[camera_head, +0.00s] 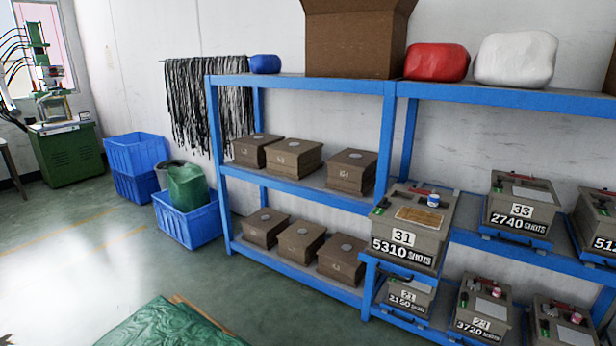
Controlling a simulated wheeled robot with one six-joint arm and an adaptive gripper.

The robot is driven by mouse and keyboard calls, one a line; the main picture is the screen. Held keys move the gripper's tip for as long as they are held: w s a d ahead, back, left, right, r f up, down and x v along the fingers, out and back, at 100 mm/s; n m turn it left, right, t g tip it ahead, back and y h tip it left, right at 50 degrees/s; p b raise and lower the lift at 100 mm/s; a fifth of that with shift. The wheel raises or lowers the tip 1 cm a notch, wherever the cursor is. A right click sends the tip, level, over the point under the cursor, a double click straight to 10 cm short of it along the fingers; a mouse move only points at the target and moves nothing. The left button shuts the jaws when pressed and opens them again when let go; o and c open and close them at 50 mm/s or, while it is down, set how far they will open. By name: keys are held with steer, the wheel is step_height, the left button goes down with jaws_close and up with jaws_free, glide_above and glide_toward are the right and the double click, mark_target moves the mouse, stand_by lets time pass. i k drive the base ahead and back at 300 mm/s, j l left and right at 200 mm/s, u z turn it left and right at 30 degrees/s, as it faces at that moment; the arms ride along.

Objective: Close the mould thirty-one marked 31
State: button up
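Mould thirty-one (425,237) is a grey-brown block at centre right, standing forward of the shelf behind it. Its front carries a white plate with 31 and a black plate reading 5310 SHOTS. On its top lie a tan flat piece (418,216) and a small blue and white pot (433,200), with a red bit and a green bit near the back and left edges. I cannot tell for sure from this view whether its halves are apart or together. My gripper is not in view.
Blue shelving (300,189) holds several brown moulds at left. Mould 33 (521,209) stands right of mould thirty-one; more marked moulds stand below. Blue crates (188,222), a green machine (69,158) and a green sheet (165,326) are on the left. The floor between is clear.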

mark_target(410, 239)
steer(key=i+l+z, duration=0.25)
steer(key=i, duration=0.25)
steer(key=i+l+z, duration=0.2)
steer(key=i+l, duration=0.2)
steer(key=i, duration=0.1)
